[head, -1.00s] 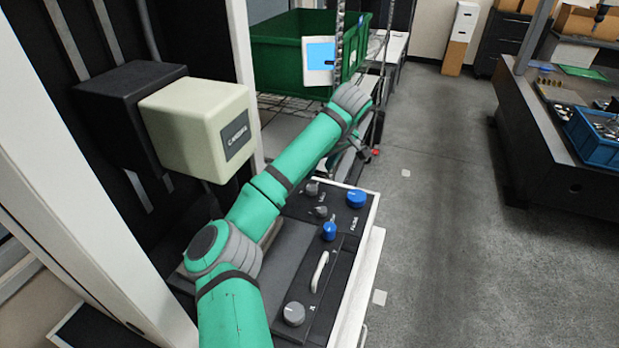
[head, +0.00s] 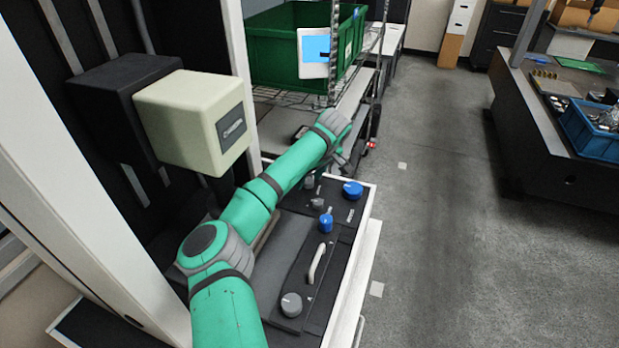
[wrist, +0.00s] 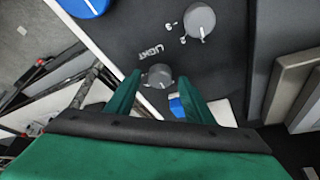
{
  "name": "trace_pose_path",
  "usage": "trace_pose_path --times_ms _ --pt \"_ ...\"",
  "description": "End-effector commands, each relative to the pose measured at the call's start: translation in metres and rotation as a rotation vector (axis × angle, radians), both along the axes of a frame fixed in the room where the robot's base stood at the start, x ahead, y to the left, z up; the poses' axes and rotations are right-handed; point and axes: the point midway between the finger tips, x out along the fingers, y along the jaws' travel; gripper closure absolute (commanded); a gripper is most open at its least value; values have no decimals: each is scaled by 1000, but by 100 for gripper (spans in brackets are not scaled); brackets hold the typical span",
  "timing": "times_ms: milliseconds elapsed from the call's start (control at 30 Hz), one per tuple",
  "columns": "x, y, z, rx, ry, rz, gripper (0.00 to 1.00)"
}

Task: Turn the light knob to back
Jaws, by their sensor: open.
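The light knob (wrist: 160,76) is a small grey dial on a dark panel, beside the printed word LIGHT in the wrist view. It has a pale mark on its lower side there. My gripper (wrist: 159,88) is open, with one green finger on each side of the knob. I cannot tell whether either finger touches it. In the head view the light knob (head: 309,182) is small, at the far end of the panel by my wrist.
A second grey knob (wrist: 200,20) and a large blue knob (wrist: 86,5) are close by. A shorter blue knob (head: 326,222), a pale handle (head: 316,264) and a grey dial (head: 291,304) are nearer. A wire rack with a green bin (head: 280,55) stands beyond.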

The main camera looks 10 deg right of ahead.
Motion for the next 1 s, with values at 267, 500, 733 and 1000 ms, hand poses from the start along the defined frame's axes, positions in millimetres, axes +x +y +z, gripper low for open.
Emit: trace_pose_path --times_ms 267,500,733,1000 --pt "0 0 0 0 0 0 93" --pt "0 -3 1 -1 -1 -12 93" --pt "0 -13 4 -12 -9 -71 93" --pt "0 -10 4 -12 -12 -158 93"
